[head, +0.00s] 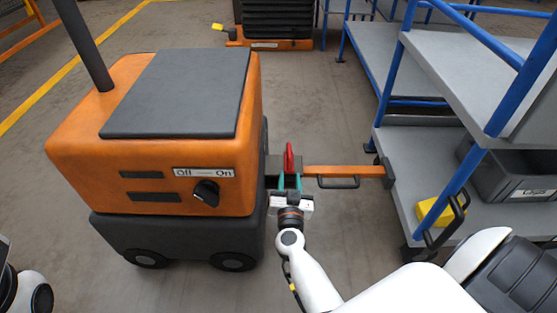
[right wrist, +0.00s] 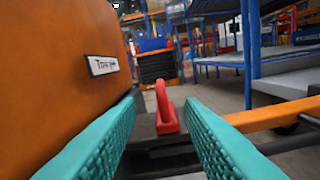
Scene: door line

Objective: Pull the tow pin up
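The tow pin (head: 289,158) is a red upright loop at the hitch behind the orange tug (head: 100,146). In the right wrist view the pin (right wrist: 165,108) stands in a dark hitch block, ahead and between the teal fingers. My right gripper (head: 290,181) is open and points at the pin from the near side. In the right wrist view its fingers (right wrist: 163,100) are spread wide, with a visible gap on each side of the pin. The orange tow bar (head: 340,171) runs right from the hitch to the cart. My left gripper is not in view.
The tug's side has an Off–On knob (head: 206,193). A blue-framed shelf cart (head: 400,215) stands at the right, with a grey bin (head: 510,180) and a yellow item (head: 434,211). Floor (head: 320,105) behind the tow bar is clear.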

